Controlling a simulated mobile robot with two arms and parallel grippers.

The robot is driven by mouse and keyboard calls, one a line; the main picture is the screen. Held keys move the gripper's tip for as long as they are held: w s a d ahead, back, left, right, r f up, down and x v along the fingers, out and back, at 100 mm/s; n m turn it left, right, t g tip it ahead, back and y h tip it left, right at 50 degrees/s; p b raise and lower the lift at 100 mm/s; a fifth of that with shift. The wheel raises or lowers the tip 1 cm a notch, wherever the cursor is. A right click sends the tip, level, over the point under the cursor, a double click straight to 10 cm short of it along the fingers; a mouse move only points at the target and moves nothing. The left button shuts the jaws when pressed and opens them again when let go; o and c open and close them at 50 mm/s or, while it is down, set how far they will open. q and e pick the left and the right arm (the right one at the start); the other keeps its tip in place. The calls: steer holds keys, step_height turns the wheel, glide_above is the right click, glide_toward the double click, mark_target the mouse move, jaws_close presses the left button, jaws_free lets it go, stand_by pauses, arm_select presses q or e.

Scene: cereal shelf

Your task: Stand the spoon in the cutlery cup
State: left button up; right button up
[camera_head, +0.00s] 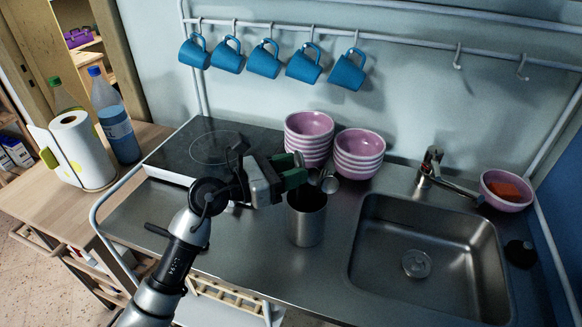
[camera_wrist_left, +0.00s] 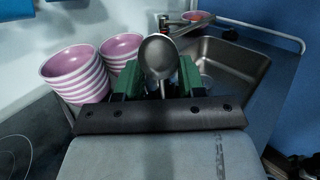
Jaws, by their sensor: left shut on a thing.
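The metal cutlery cup (camera_head: 306,224) stands upright on the steel counter, left of the sink. My left gripper (camera_head: 298,174), with green fingers, is just above the cup's rim. In the left wrist view the gripper (camera_wrist_left: 158,82) is shut on the spoon, whose round metal bowl (camera_wrist_left: 158,56) points up between the fingers. In the head view a shiny spoon bowl (camera_head: 330,185) shows right of the fingertips, above the cup's rim. The fingers partly cover the cup's mouth, and I cannot tell how deep the handle reaches. The cup is hidden in the wrist view.
Two stacks of pink bowls (camera_head: 308,128) (camera_head: 358,150) stand close behind the cup. The sink (camera_head: 425,250) is to the right, with a faucet (camera_head: 430,165) behind it. A black hob (camera_head: 205,145) lies to the left. Blue mugs (camera_head: 263,60) hang above.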

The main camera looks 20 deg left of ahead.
arm_select(q)
steer(key=shift+f, duration=0.4)
steer(key=o, duration=1)
steer(key=b+v, duration=0.4)
steer(key=v, duration=0.6)
steer(key=shift+s+a, duration=0.25)
steer(key=shift+a, duration=0.05)
